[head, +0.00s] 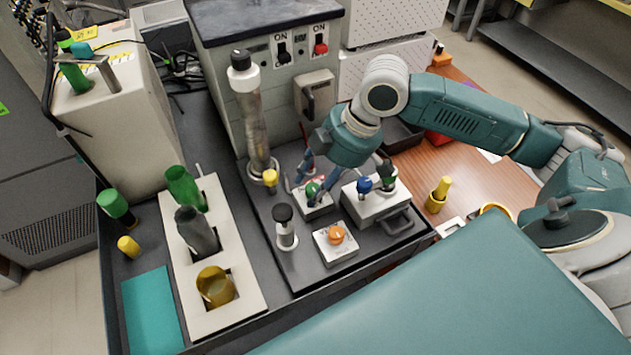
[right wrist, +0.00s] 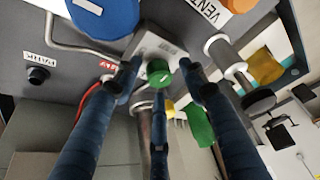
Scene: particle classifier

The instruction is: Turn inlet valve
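A green valve knob (head: 313,190) sits on a small white block on the dark tray. It also shows between my fingertips in the right wrist view (right wrist: 158,72). My right gripper (head: 308,172) is at this knob from above. Its fingers (right wrist: 160,80) are spread around the knob, with visible gaps at the sides. Contact cannot be told. A blue knob (head: 365,185) sits on a larger block to the right, and an orange knob (head: 336,235) on a white block in front. The orange knob's block reads "VENT" in the right wrist view (right wrist: 207,14). I cannot read the green knob's label. My left gripper is not in view.
A metal cylinder (head: 247,110) stands behind left of the valves. A white rack (head: 238,312) with bottles is at left. The grey machine (head: 225,60) with ON switches stands behind.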

